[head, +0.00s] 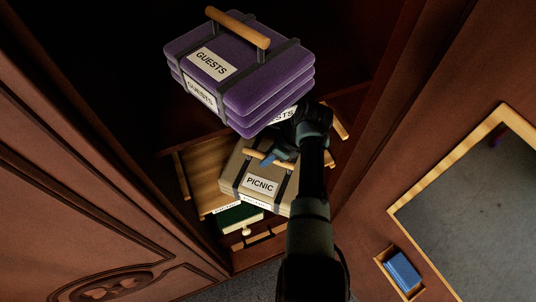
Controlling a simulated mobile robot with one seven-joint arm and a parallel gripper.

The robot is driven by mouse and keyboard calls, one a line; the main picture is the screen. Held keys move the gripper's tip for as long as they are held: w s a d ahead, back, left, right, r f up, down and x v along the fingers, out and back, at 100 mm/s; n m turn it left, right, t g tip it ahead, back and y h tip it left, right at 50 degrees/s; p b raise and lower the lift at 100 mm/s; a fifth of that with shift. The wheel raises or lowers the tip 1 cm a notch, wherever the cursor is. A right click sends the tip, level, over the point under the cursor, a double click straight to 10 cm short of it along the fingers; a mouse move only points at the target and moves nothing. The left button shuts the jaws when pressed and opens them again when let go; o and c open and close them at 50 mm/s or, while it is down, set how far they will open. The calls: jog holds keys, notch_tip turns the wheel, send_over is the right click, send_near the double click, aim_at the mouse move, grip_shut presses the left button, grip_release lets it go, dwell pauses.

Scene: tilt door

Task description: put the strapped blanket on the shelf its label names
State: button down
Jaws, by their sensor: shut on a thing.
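A tan strapped blanket (230,177) with a wooden handle (253,153) and a label reading PICNIC (260,184) is low in the wardrobe, in the middle of the head view. My gripper (277,161), with blue fingertips, is shut on this handle, partly hidden by my arm. The arm also hides the blanket's right side. I cannot tell whether the blanket is lifted clear of what lies under it.
A purple strapped bundle (235,65) labelled GUESTS is at the top, close above my wrist. Wooden slats (203,168) and a green thing (235,216) show below. Wardrobe sides close in left and right. A mirror (475,210) and a small box holding something blue (402,271) are at right.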

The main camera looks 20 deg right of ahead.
jog(key=shift+s+f+b, duration=0.1)
jog(key=shift+f+b, duration=0.45)
jog(key=c, duration=0.7)
grip_release()
jog(key=shift+s+f, duration=0.1)
jog(key=shift+c, duration=0.2)
jog(key=shift+r, duration=0.3)
jog(key=shift+v, duration=1.15)
jog(key=s+d+b, duration=0.4)
jog(key=s+d, duration=0.3)
jog(key=d, duration=0.1)
jog(key=shift+s, duration=0.2)
jog(key=shift+s+d, duration=0.45)
jog(key=shift+s, duration=0.1)
